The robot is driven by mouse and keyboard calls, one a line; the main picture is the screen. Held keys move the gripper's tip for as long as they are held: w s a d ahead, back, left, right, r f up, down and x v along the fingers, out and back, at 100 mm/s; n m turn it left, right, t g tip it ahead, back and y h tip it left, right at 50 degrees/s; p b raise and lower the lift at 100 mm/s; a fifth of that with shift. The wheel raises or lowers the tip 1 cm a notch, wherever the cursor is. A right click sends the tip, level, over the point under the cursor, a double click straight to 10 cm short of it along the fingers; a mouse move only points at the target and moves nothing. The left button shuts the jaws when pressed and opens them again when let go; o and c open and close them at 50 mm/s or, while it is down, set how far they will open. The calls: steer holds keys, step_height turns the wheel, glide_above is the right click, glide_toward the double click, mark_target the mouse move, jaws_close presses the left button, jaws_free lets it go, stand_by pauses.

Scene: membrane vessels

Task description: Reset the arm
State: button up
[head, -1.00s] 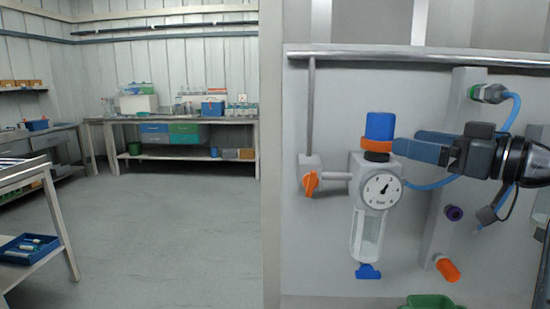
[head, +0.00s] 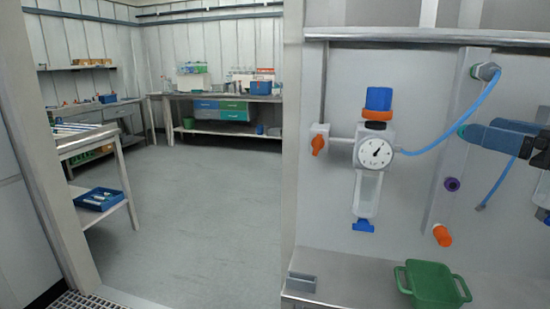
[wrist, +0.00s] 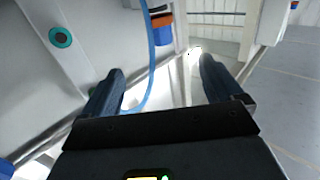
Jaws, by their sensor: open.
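My gripper (head: 476,127) is at the right edge in the head view, open and empty, well to the right of the regulator. In the wrist view its two dark blue fingers (wrist: 162,68) are spread apart with nothing held between them. The regulator's blue knob (head: 379,99) has an orange ring below it and stands upright. The knob also shows beyond the fingers in the wrist view (wrist: 162,34), clear of them. A round gauge (head: 375,153) and a clear bowl (head: 367,193) sit below the knob.
A blue hose (head: 440,136) runs from the regulator to an upper-right fitting (head: 486,72) and passes close to my fingers. An orange valve handle (head: 318,144), purple port (head: 452,184) and orange plug (head: 442,236) are on the panel. A green tray (head: 432,285) lies below. Floor at left is clear.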

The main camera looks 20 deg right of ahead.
steer(key=s+a+f+m+g+h, duration=0.15)
steer(key=a+f, duration=0.25)
steer(key=f, duration=0.4)
steer(key=s+a+f+m+h, duration=0.1)
steer(key=a+f+m+h, duration=0.2)
steer(key=f, duration=0.6)
steer(key=s+a+f+m+h, duration=0.1)
steer(key=a+f+m, duration=0.2)
steer(key=a+f, duration=0.35)
steer(key=s+a+f+n+g, duration=0.1)
steer(key=s+a+f, duration=0.4)
steer(key=s+f, duration=0.5)
steer(key=s+a+r+n+y, duration=0.1)
steer(key=s+a+r+n, duration=0.1)
steer(key=s, duration=0.6)
steer(key=s+a+r+n+y, duration=0.1)
steer(key=s+a, duration=0.3)
steer(key=s, duration=0.4)
steer(key=shift+r+n, duration=0.35)
steer(key=shift+n, duration=0.3)
steer(key=shift+d, duration=0.15)
